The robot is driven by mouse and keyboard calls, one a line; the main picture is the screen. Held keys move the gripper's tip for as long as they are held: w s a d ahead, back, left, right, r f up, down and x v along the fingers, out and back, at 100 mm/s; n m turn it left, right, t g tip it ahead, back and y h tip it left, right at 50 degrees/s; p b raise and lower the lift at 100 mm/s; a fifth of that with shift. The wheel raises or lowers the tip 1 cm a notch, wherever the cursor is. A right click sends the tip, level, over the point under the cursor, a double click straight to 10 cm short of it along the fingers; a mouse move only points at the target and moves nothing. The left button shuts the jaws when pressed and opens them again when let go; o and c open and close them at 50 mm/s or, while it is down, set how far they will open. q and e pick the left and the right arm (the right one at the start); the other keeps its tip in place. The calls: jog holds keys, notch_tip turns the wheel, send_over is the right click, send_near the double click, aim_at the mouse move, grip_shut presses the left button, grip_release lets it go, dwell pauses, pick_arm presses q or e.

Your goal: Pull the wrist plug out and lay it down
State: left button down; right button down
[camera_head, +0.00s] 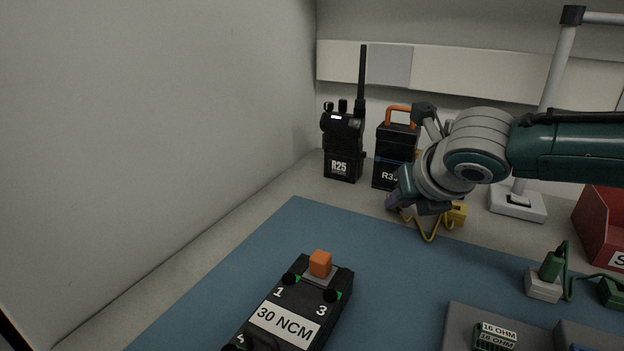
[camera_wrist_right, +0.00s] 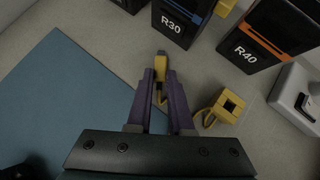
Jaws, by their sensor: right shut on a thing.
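My right gripper (camera_head: 396,201) is low over the back of the bench, near the blue mat's far edge. In the right wrist view its purple fingers (camera_wrist_right: 160,84) are shut on a small yellow plug (camera_wrist_right: 158,64). The block (camera_head: 457,214) also shows in the head view, with a yellow cord (camera_head: 431,233) looping from near the gripper. The gripper hides the plug in the head view. My left gripper is not in view.
Radio R25 (camera_head: 343,148) and battery pack R30 (camera_wrist_right: 174,25) stand behind the gripper; pack R40 (camera_wrist_right: 262,40) is to the right. A black 30 NCM device (camera_head: 290,312) lies on the blue mat (camera_head: 400,290). A white lamp base (camera_head: 518,203) stands at right. The mat's middle is clear.

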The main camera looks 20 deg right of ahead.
jog(key=c, duration=0.7)
grip_release()
jog(key=shift+c, duration=0.2)
jog(key=shift+s+r, duration=0.15)
jog(key=shift+r, duration=0.05)
jog(key=p+v, duration=0.4)
jog(key=v, duration=0.4)
jog(key=shift+s+a+r, duration=0.1)
jog(key=shift+s+r, duration=0.15)
jog(key=shift+s+a+r, duration=0.1)
jog(key=shift+s+r, duration=0.1)
jog(key=shift+s, duration=0.1)
